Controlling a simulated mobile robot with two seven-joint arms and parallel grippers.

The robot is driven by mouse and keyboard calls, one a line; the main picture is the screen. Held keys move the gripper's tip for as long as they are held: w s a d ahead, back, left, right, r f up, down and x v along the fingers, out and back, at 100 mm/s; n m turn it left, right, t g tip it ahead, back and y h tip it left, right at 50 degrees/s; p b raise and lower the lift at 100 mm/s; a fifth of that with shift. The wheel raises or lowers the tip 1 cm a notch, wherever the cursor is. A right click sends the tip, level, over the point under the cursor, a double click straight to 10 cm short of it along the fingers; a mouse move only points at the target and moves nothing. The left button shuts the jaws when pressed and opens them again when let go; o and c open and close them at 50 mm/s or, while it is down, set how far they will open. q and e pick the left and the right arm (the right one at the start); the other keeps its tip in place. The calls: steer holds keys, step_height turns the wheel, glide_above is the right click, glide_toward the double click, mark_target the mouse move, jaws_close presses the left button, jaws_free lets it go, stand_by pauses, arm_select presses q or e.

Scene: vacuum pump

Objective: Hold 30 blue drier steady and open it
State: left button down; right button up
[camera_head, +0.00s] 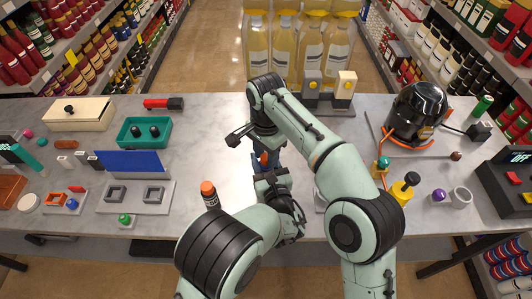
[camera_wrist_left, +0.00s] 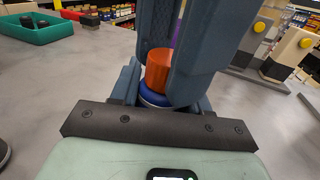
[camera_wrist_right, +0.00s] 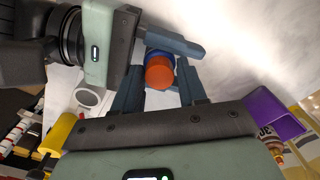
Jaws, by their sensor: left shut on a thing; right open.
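The blue drier shows its blue body (camera_wrist_left: 155,97) and orange cap (camera_wrist_left: 158,70) in the left wrist view. My left gripper (camera_head: 266,176) is shut on its blue body. In the head view only a bit of the orange cap (camera_head: 264,158) shows between the grippers. My right gripper (camera_head: 264,146) is above it, pointing down. In the right wrist view the orange cap (camera_wrist_right: 159,74) appears between the open fingers of the right gripper (camera_wrist_right: 157,88); I cannot tell whether they touch it. The left gripper's fingers (camera_wrist_right: 172,42) lie behind the cap there.
Another orange-capped bottle (camera_head: 208,190) stands near the table's front edge. A green tray (camera_head: 143,132) and grey fixture (camera_head: 138,196) are at left. A black dome (camera_head: 416,108), yellow item (camera_head: 404,186) and purple item (camera_head: 438,194) are at right. Large bottles (camera_head: 284,48) stand behind.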

jaws_close()
steer(key=n, duration=0.5)
steer(key=shift+n, duration=0.4)
steer(key=n, duration=1.7)
steer(key=shift+r, duration=0.1)
